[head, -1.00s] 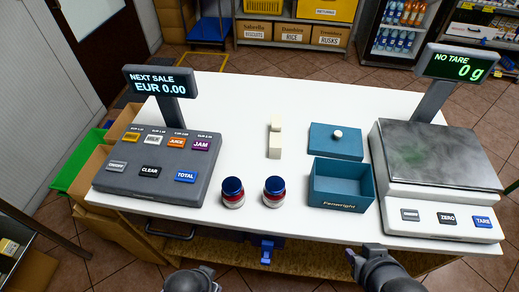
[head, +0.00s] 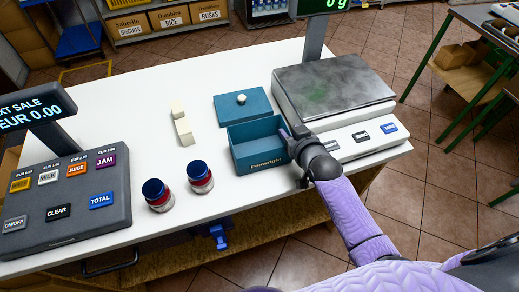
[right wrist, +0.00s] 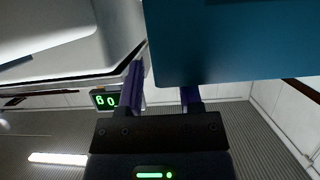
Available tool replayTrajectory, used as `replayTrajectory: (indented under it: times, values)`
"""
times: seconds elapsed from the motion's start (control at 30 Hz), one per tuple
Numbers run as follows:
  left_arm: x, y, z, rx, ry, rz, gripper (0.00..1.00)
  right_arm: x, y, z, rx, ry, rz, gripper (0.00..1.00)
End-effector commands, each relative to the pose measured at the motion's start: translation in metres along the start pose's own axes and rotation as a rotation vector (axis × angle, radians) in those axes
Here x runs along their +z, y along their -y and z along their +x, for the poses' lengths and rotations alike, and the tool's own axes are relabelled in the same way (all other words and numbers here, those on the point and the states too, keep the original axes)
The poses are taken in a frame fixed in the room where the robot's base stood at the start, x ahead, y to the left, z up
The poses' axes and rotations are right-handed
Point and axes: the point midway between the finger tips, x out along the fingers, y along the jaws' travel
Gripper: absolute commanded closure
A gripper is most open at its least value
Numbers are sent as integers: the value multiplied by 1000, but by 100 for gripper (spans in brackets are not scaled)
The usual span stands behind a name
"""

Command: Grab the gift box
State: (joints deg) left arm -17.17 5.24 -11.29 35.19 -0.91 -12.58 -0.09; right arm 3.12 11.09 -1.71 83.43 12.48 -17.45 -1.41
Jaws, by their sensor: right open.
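The gift box is an open teal box (head: 258,158) lettered "Fennwright" on the white counter. Its teal lid (head: 230,108) with a round white knob lies flat behind it. My right gripper (head: 291,138) is open at the box's right wall, its fingers close to the top edge. In the right wrist view, a teal side of the box (right wrist: 235,42) fills the upper right. One finger of the gripper (right wrist: 161,95) shows left of this side, and the other's tip is hidden behind it. I cannot tell whether either finger touches the box. My left gripper is out of view.
A scale (head: 335,90) stands right of the box, close to my right gripper. A till (head: 65,205) is at the left. The counter (head: 130,120) has bare space between.

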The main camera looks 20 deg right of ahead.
Motion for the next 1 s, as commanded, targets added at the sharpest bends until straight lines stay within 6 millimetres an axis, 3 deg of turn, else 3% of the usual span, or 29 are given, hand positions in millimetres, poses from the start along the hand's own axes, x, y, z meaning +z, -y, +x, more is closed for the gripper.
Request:
replayTrajectory:
  times: [0.1, 0.27, 0.5, 1.0]
  values:
    - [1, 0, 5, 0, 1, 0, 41, 1, 0, 9, 0, 1, 0, 54]
    - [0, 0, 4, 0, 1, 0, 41, 0, 0, 9, 0, 1, 0, 54]
    - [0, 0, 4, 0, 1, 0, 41, 0, 0, 8, 0, 1, 0, 100]
    - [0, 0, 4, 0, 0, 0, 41, 0, 0, 8, 0, 1, 0, 100]
